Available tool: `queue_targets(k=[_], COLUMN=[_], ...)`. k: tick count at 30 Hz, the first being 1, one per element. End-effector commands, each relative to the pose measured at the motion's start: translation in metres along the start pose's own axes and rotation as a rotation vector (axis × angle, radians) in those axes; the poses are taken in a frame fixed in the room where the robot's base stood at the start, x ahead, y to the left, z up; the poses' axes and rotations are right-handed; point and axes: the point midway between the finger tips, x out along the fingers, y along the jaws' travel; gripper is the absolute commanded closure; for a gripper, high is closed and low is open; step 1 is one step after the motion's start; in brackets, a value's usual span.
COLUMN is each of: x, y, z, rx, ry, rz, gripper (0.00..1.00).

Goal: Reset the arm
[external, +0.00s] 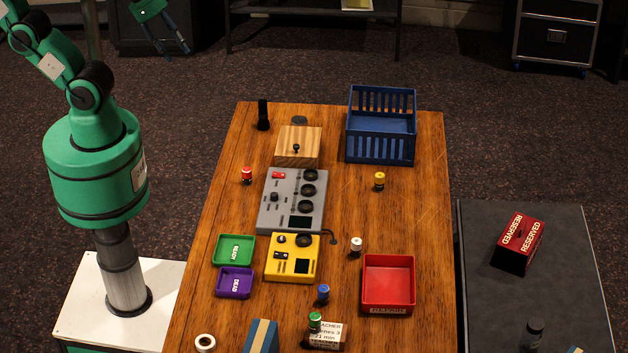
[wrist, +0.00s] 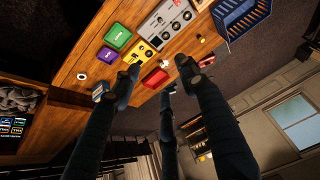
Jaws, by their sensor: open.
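My gripper (external: 176,48) hangs high at the top left of the external view, far from the table and apart from everything on it. In the wrist view its dark blue fingers (wrist: 160,72) are spread, with nothing between them. My green arm rises from its base to the left of the wooden table (external: 390,215). The grey mixer (external: 292,200) and the yellow device (external: 293,257) lie on the table; the wrist view shows them beyond the fingertips.
A blue crate (external: 380,145), wooden box (external: 298,145), red tray (external: 388,284), green tray (external: 234,250) and purple tray (external: 235,282) stand on the table. Several small coloured jars stand between them. A dark side table (external: 550,300) on the right bears a red RESERVED block (external: 518,243).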

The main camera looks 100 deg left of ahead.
Motion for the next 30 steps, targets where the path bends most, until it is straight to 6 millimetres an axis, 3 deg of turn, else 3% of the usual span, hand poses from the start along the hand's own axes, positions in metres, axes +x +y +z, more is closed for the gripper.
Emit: queue_targets(k=[10,24,30], x=[0.013,0.078,0.092], y=[0.000,0.000,0.000], z=[0.007,0.041,0.049], rx=[0.001,0.001,0.001], ry=[0.000,0.000,0.000], rz=[0.000,0.000,0.000], gripper=[0.57,0.57,0.57])
